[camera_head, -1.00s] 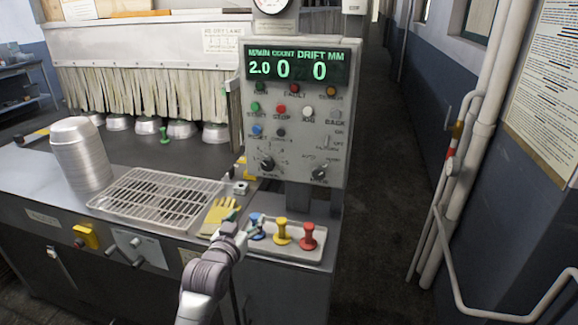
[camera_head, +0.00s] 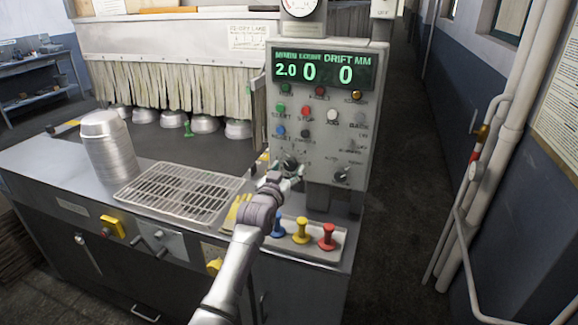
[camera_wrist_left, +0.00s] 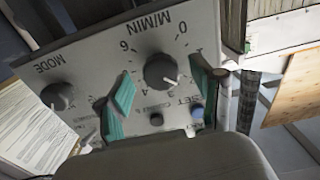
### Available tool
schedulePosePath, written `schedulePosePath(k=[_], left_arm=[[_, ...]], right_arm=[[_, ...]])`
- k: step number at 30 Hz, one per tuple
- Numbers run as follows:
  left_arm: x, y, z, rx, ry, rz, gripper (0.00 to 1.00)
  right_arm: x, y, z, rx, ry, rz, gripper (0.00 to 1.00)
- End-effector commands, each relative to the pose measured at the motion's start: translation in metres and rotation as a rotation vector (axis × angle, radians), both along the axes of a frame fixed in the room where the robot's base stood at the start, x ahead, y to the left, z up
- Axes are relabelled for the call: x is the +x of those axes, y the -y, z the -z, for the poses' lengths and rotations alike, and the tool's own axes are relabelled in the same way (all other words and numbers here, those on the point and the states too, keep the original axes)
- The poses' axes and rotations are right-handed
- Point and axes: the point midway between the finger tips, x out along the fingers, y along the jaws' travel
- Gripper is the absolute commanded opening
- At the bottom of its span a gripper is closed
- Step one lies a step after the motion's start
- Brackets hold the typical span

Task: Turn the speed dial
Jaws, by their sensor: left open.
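The speed dial (camera_head: 289,161) is a dark round knob low on the left of the grey control panel (camera_head: 352,130). My left gripper (camera_head: 284,179) is in front of and just below it, partly overlapping it. In the left wrist view the dial (camera_wrist_left: 160,69) shows a white pointer mark and sits under "M/MIN" lettering, with numbers around it. The open left gripper (camera_wrist_left: 163,86) has a teal-padded finger to each side of the dial, with gaps visible; contact cannot be told. The display (camera_head: 318,71) reads 2.0, 0 and 0. My right gripper is not in view.
The mode dial (camera_head: 342,174) sits right of the speed dial; several buttons are above. A tray (camera_head: 314,252) with blue, yellow and red spool-shaped pieces lies below the panel. A wire rack (camera_head: 182,192) and stacked metal pans (camera_head: 108,146) stand left.

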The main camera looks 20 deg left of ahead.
Motion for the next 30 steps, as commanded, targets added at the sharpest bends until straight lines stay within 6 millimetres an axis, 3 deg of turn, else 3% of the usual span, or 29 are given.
schedulePosePath(k=[6, 15, 25, 30], left_arm=[[0.0126, 0.0001, -0.0005, 0.0, 0.0, 0.0, 0.67], [0.0134, 0.0, 0.0001, 0.0, 0.0, -0.001, 0.65], [0.0132, 0.0, 0.0002, 0.0, 0.0, -0.001, 0.1], [0.0132, 0.0, 0.0002, -0.006, 0.0, -0.001, 0.08]], right_arm=[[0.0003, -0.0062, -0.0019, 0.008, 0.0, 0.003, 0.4], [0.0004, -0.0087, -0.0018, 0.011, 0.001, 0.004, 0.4], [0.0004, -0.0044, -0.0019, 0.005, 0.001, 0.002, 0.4], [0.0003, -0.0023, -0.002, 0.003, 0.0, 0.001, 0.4]])
